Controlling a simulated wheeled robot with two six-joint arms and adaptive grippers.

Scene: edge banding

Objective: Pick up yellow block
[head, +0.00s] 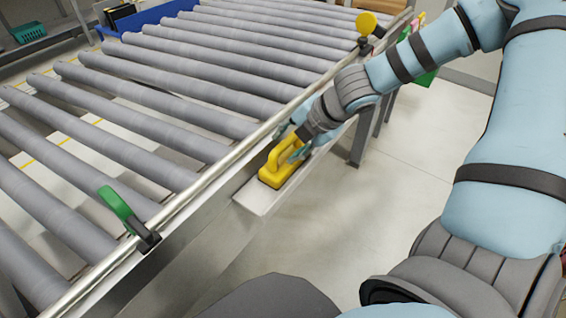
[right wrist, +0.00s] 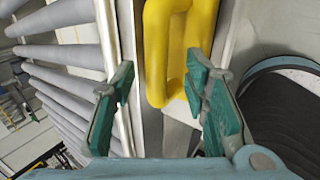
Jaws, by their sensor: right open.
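The yellow block (head: 272,178), with a loop handle on top, sits on a narrow metal ledge (head: 262,205) along the side of the roller conveyor. My right gripper (head: 295,148) is at the block's handle in the head view. In the right wrist view the yellow handle (right wrist: 160,55) stands between the two open green fingers (right wrist: 160,92), with a gap visible on the left side. The block's base is partly hidden by the handle and fingers. My left gripper is not in view.
The roller conveyor (head: 160,95) fills the left, with a metal rail along its edge. A green-handled clamp (head: 118,210) and a yellow round knob (head: 366,23) stand on that rail. A blue bin (head: 150,16) is at the back. Floor is clear below the ledge.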

